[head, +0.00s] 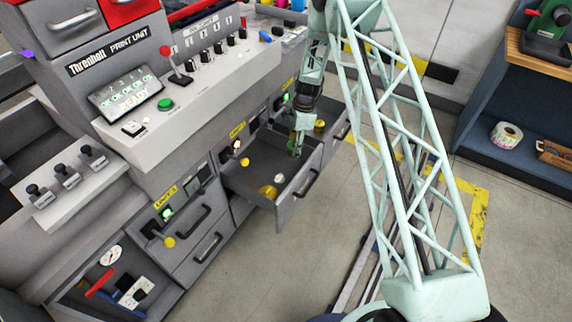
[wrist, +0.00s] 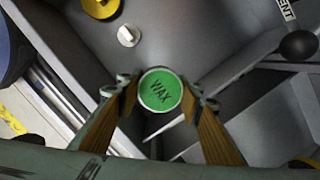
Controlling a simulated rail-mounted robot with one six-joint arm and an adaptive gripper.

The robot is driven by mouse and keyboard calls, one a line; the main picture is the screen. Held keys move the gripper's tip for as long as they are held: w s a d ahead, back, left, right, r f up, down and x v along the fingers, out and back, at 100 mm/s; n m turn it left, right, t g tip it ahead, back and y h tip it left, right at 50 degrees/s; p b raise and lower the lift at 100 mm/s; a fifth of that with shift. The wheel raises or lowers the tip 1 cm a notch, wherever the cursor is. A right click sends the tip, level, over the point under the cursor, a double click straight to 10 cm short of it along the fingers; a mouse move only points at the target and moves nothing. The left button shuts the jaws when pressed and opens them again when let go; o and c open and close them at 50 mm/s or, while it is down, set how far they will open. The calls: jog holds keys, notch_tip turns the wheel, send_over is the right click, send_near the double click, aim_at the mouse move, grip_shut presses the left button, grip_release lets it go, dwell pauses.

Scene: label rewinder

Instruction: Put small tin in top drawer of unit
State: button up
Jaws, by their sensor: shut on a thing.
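The small tin (wrist: 160,91) has a green lid marked WAX. In the wrist view it sits between the two wooden-looking fingers of my gripper (wrist: 160,108), which is shut on it. In the head view my gripper (head: 296,148) points down over the right part of an open grey drawer (head: 305,183); I cannot make out the tin there. The drawer is pulled out from the front of the grey unit (head: 185,150). It holds a yellow round thing (head: 268,191) and a small white piece (head: 279,178), which also shows in the wrist view (wrist: 128,36).
Another open drawer (head: 341,128), with a yellow thing (head: 319,126) in it, lies just behind. A closed drawer (head: 203,248) is at lower left. The control panel (head: 200,60) with levers and buttons stands above. Open floor (head: 270,275) lies in front.

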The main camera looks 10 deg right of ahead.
send_over(292, 166)
jog(key=shift+d+f+b, duration=0.15)
jog(key=shift+f+b, duration=0.05)
jog(key=shift+f, duration=0.95)
jog(key=shift+d+f+b, duration=0.1)
jog(key=shift+f+b, duration=0.1)
jog(key=shift+f, duration=0.9)
jog(key=shift+f, duration=0.15)
jog(key=shift+f+b, duration=0.45)
jog(key=shift+f, duration=1.3)
jog(key=shift+f, duration=0.15)
jog(key=o, duration=0.9)
jog(key=shift+d+r+p, duration=0.3)
jog(key=shift+r+p, duration=0.1)
jog(key=shift+r, duration=1.65)
jog(key=shift+d+r+p, duration=0.3)
jog(key=shift+r+p, duration=0.05)
jog(key=shift+r, duration=1.65)
jog(key=shift+d+r+p, duration=0.3)
jog(key=shift+r+p, duration=0.1)
jog(key=shift+r, duration=1.65)
